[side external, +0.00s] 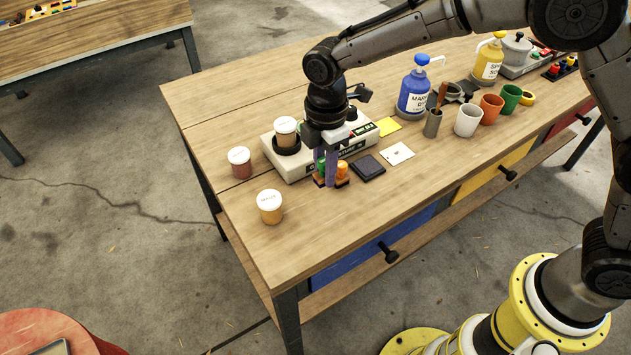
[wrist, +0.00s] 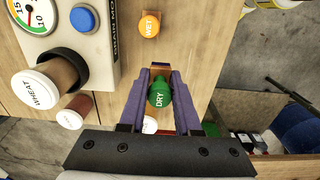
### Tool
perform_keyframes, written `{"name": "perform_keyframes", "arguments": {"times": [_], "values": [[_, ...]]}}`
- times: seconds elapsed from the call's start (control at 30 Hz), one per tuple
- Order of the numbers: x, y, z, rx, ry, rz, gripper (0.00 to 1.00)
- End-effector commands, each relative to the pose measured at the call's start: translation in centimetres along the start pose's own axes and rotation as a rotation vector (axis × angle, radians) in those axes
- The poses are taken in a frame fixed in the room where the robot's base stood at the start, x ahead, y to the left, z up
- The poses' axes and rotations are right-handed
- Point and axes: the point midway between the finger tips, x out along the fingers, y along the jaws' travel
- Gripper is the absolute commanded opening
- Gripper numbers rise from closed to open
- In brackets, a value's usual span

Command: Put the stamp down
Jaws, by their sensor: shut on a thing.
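The green stamp marked DRY (wrist: 159,92) is between the purple fingers of my gripper (wrist: 160,84) in the wrist view.
The grain meter (side external: 288,168) with a wheat jar (side external: 285,130) is behind. A maize jar (side external: 270,207) and a red jar (side external: 239,162) stand left. A dark ink pad (side external: 367,168) and white card (side external: 397,154) lie right.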

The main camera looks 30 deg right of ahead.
Motion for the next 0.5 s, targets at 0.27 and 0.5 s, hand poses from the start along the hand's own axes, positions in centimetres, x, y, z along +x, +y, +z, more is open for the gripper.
{"name": "perform_keyframes", "arguments": {"times": [0.27, 0.5], "values": [[1.9, 1.5, -0.7, 0.000, 0.001, 0.001, 0.00], [4.8, 1.7, -0.9, 0.000, -0.001, -0.002, 0.00]]}}
